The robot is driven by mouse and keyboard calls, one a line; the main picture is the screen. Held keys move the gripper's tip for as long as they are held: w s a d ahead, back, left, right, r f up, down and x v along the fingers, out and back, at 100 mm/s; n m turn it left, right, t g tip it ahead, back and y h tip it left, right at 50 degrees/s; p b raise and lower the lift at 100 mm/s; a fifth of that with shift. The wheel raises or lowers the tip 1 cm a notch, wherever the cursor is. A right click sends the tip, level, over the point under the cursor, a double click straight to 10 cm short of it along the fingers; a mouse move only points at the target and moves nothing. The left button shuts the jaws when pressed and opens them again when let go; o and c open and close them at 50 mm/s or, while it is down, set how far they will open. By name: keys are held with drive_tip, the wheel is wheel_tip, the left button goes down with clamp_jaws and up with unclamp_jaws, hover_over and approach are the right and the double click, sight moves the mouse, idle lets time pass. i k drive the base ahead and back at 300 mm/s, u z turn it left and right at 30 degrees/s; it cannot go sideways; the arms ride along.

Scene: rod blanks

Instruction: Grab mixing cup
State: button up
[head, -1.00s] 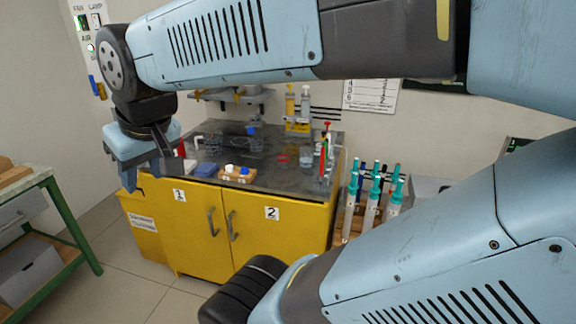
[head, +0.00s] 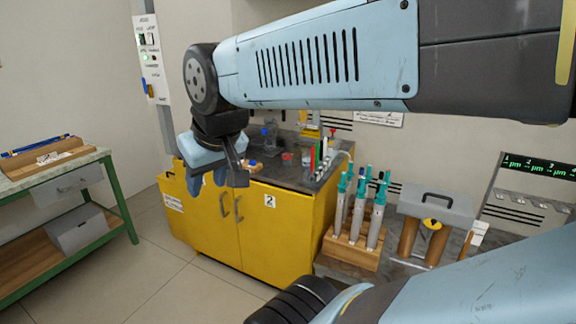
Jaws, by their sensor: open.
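My gripper (head: 218,177) hangs in front of the left part of the yellow cabinet (head: 293,222), its fingers pointing down. It is open, with nothing seen between its fingers. On the cabinet's dark top (head: 300,178), a small clear vessel (head: 307,160) stands near a red ring-shaped item (head: 288,156). Another clear vessel (head: 269,143) stands farther back. I cannot tell which of these is the mixing cup; they are small in the view. My gripper and wrist hide the left part of the top.
A wooden rack of teal-topped tubes (head: 358,235) stands right of the cabinet. A green-framed bench (head: 62,185) is at the left. The floor (head: 165,265) between bench and cabinet is clear.

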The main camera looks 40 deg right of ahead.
sight(287, 160)
drive_tip(key=z, duration=1.75)
drive_tip(key=i, duration=1.45)
